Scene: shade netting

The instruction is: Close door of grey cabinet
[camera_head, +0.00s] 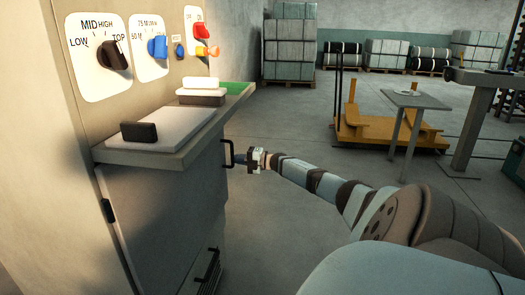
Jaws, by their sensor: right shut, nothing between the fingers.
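The grey cabinet (98,160) stands at the left, below a control panel with knobs. Its grey door (165,200) is on the front under the ledge and looks about flush with the cabinet, though I cannot tell whether it is fully closed. A dark handle (228,153) sticks out at the door's right edge. My right gripper (242,158) is at the handle, with its fingers shut and nothing between them. I cannot tell whether it touches the handle. My left gripper is not in view.
A ledge (205,138) juts out above the door, with a dark block (138,131) and white pieces on it. Open floor (290,220) lies right of the cabinet. A yellow cart (385,130), a small table (416,99) and stacked pallets (290,45) stand farther back.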

